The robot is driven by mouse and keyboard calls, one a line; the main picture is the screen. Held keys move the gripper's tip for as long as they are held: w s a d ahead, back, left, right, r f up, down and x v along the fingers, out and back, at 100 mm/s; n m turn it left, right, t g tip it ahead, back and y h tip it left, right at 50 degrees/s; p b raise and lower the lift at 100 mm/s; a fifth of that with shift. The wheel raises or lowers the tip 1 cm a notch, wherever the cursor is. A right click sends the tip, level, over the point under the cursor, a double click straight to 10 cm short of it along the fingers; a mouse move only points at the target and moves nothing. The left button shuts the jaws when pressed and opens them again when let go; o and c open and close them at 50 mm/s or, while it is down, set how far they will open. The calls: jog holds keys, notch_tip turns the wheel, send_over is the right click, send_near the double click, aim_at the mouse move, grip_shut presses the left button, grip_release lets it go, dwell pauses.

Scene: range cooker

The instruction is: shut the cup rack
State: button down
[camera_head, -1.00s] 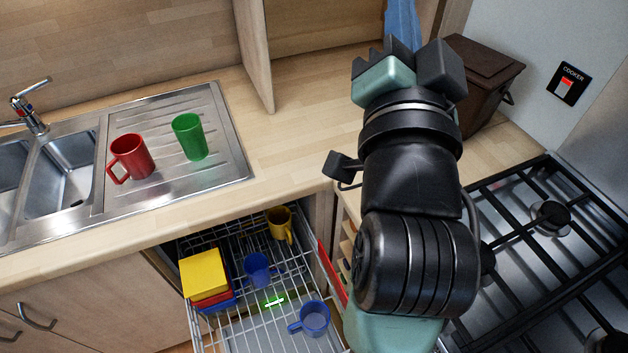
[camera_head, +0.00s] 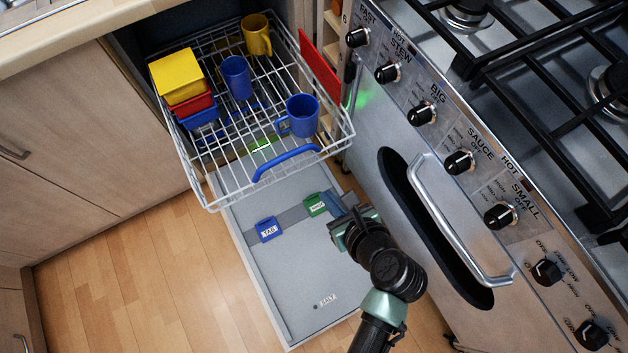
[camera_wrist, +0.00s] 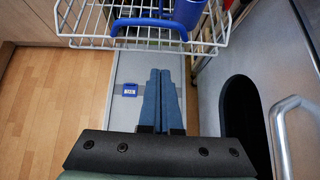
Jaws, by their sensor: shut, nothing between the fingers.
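The cup rack (camera_head: 190,160) is a white wire basket pulled out from the cupboard, with a blue handle (camera_head: 286,163) on its front edge. It holds a yellow mug (camera_head: 257,36), two blue mugs (camera_head: 235,78) and a stack of yellow, red and blue boxes (camera_head: 178,76). In the wrist view the rack's front (camera_wrist: 85,30) and blue handle (camera_wrist: 148,23) cross the top. My gripper (camera_head: 338,206) is shut and empty, in front of the rack and apart from the handle. Its blue fingers (camera_wrist: 160,98) point towards the rack in the wrist view.
Below the rack is a grey open drawer or panel (camera_head: 290,275) with blue and green labelled tags (camera_head: 267,230). The cooker (camera_head: 440,180) with its bar handle (camera_head: 455,225) stands close on the right. Open wooden floor (camera_head: 130,270) lies left.

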jog(key=b, duration=0.3)
send_near(304, 162)
jog(key=a+f, duration=0.1)
jog(key=a, duration=0.1)
jog(key=shift+w+a+r, duration=0.2)
jog(key=shift+w+a, duration=0.1)
jog(key=shift+w, duration=0.25)
jog(key=shift+w+a+r, duration=0.2)
jog(key=shift+w+a, duration=0.05)
jog(key=shift+w, duration=0.3)
jog(key=shift+w+a+r, duration=0.15)
jog(key=shift+w+a, duration=0.15)
jog(key=shift+w, duration=0.25)
